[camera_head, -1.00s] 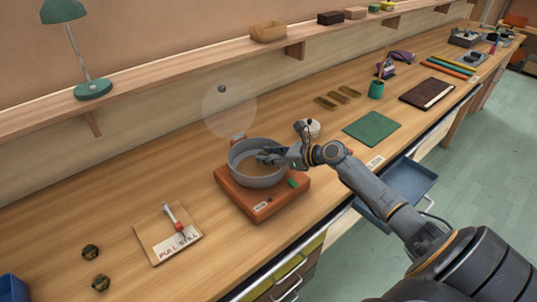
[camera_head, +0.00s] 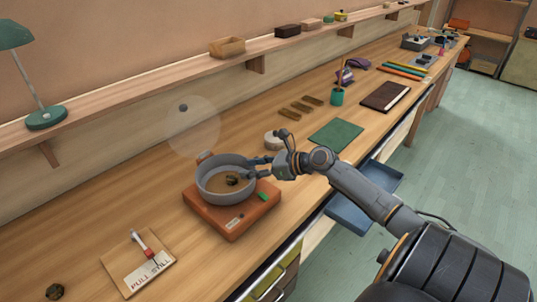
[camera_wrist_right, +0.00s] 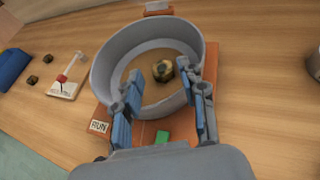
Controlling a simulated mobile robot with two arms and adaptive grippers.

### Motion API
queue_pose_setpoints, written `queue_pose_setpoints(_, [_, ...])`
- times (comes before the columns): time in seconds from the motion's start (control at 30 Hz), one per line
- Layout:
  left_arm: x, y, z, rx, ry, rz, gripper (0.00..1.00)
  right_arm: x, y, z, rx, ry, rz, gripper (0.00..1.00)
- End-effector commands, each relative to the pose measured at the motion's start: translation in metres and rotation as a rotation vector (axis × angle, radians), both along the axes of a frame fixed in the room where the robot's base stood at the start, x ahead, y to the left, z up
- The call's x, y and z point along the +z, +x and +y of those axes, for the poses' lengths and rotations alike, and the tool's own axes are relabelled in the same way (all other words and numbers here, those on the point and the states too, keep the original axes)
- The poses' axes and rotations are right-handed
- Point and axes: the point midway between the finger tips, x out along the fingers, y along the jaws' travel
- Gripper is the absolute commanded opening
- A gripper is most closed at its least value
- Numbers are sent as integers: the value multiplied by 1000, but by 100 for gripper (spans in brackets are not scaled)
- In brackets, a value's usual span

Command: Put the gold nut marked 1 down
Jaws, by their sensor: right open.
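A dark gold nut (camera_head: 232,180) lies on the floor of a round grey pan (camera_head: 213,196). It also shows in the right wrist view (camera_wrist_right: 163,71), inside the pan wall. Its marking is too small to read. The pan sits on an orange base (camera_head: 238,225) with a green button (camera_wrist_right: 162,137) and a RUN label. My right gripper (camera_head: 254,166) is at the pan's right rim, its blue-padded fingers (camera_wrist_right: 158,76) apart with nothing between them. The nut is apart from the fingers, just beyond their tips in the wrist view. My left gripper is out of view.
Another dark nut (camera_head: 55,291) lies further left. A round white object (camera_head: 274,141) stands behind my right gripper. A green mat (camera_head: 336,134) lies to the right. A blue drawer (camera_head: 365,205) stands open.

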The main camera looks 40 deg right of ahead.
Motion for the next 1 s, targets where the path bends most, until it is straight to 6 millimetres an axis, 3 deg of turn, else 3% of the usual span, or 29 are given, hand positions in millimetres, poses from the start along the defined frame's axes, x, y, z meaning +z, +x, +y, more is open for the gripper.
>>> queue_pose_setpoints(0.2, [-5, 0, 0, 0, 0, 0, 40, 14, -32, -15, 3, -3, 1, 42])
queue_pose_setpoints(0.4, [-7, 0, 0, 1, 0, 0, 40, 23, -49, -23, 2, 0, -1, 42])
queue_pose_setpoints(1.0, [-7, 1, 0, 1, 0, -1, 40, 27, -53, -26, 4, 0, -3, 42])
